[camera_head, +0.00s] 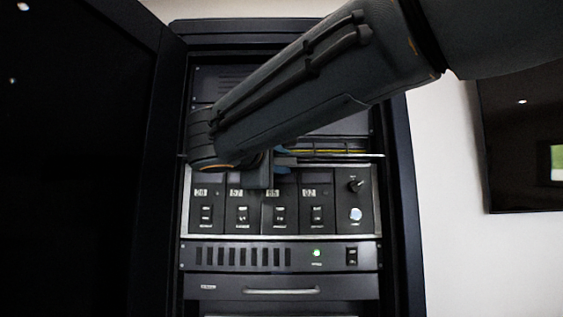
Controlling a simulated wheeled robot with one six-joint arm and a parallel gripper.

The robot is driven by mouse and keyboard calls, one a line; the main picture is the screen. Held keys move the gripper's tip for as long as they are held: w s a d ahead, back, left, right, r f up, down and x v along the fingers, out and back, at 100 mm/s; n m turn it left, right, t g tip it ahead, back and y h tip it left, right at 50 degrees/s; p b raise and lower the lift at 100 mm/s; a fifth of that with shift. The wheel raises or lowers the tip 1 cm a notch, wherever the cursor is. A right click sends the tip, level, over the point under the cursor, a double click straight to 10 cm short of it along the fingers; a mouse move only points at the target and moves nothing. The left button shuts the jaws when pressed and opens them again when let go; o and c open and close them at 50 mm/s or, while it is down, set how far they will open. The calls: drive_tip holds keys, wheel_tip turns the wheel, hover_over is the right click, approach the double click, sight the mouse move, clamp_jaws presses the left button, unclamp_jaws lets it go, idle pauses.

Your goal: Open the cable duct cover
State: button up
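A rack cabinet stands in front of me with its dark door open at the left. A narrow duct strip (345,147) with a yellow line runs across it above the row of numbered modules. A thin pale edge (360,156), which may belong to the duct cover, runs along the strip's lower side. My gripper (284,160) is at this strip, left of its visible yellow part. My arm covers the left part of the strip and most of the gripper. I cannot tell how far the cover is open, or whether the gripper touches it.
Below the strip is a module panel (342,224) with switches, a knob and a round pale button. Under it are a slotted unit (334,257) with a green light and a drawer (345,291) with a handle. The open door (75,170) bounds the left side.

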drive_tip(key=shift+f, duration=0.1)
clamp_jaws()
drive_tip(key=shift+g+p, duration=0.3)
drive_tip(key=r+g+p, duration=0.1)
drive_tip(key=p, duration=0.4)
drive_tip(key=shift+s+r+n+g+y, duration=0.15)
drive_tip(key=shift+n+g+y, duration=0.25)
drive_tip(key=shift+r+g+p, duration=0.1)
drive_tip(key=shift+g+p, duration=0.3)
drive_tip(key=shift+p, duration=0.8)
drive_tip(key=shift+n+y+p, duration=0.3)
